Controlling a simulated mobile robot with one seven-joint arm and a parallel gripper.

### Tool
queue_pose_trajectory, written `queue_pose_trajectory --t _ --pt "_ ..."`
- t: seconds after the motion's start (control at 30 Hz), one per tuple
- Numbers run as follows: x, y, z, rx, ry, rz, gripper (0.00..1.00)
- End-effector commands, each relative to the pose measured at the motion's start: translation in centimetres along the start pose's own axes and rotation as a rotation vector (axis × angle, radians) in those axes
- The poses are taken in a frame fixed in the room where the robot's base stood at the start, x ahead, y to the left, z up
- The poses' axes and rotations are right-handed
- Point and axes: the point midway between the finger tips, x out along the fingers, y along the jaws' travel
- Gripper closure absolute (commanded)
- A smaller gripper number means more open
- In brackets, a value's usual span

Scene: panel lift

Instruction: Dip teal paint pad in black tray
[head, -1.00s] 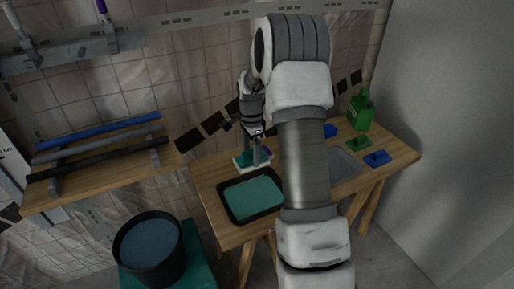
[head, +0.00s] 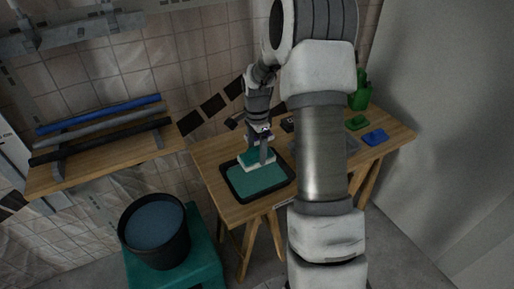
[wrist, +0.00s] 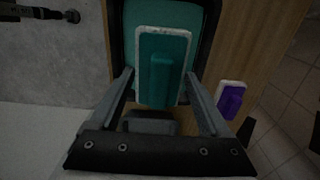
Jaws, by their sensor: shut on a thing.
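The teal paint pad (wrist: 163,55) has a teal back with a raised handle and a pale rim. My gripper (head: 262,151) is shut on the pad's handle; in the wrist view my gripper (wrist: 160,85) has one finger on each side of it. The black tray (head: 235,189) holds a layer of teal paint and stands on the wooden table. The pad is over the back part of the tray in the head view. I cannot tell whether its underside touches the paint. The tray's rim (wrist: 210,25) also shows in the wrist view.
A purple pad (wrist: 231,99) lies on the table beside the tray. Blue (head: 375,137) and green (head: 357,122) pads and a green container (head: 361,92) stand farther right. A dark bucket (head: 155,232) stands left, below a shelf with rods (head: 100,125).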

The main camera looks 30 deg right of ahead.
Motion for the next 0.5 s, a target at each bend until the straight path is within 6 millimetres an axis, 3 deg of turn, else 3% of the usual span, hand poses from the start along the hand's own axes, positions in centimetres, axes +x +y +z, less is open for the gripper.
queue_pose_trajectory --t 0.5 --pt "6.5 0.0 0.0 0.000 0.000 0.001 0.64"
